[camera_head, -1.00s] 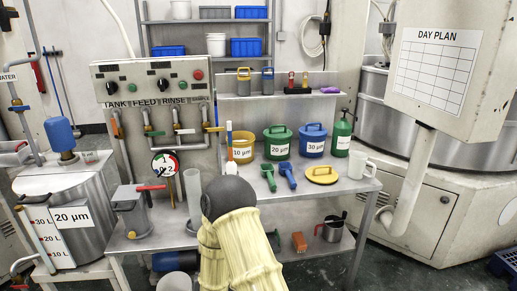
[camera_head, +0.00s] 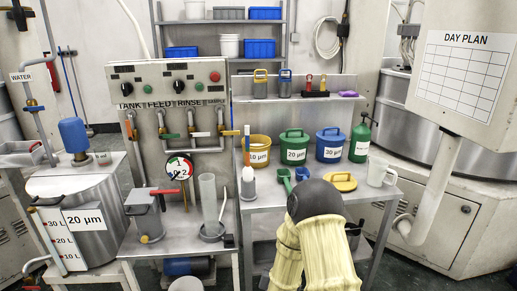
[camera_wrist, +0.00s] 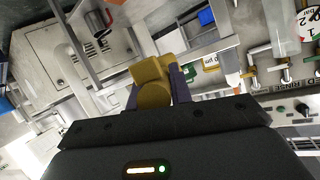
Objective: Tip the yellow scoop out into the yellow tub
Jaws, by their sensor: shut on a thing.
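The yellow tub (camera_head: 259,143), labelled 10 µm, stands upright on the bench at the left end of a row of tubs, with its top open. A yellow lid (camera_head: 340,182) lies flat on the bench to the right. My gripper (camera_wrist: 154,88) shows in the wrist view, shut on a yellow piece that looks like the yellow scoop (camera_wrist: 152,74). The scoop's far end and its contents cannot be made out. In the head view my arm hides the gripper and the scoop.
A green tub (camera_head: 293,153) and a blue tub (camera_head: 329,150) stand right of the yellow one. A green scoop (camera_head: 285,177) lies in front, and my arm partly covers a blue scoop (camera_head: 302,173). A white jug (camera_head: 379,171) stands at the right end.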

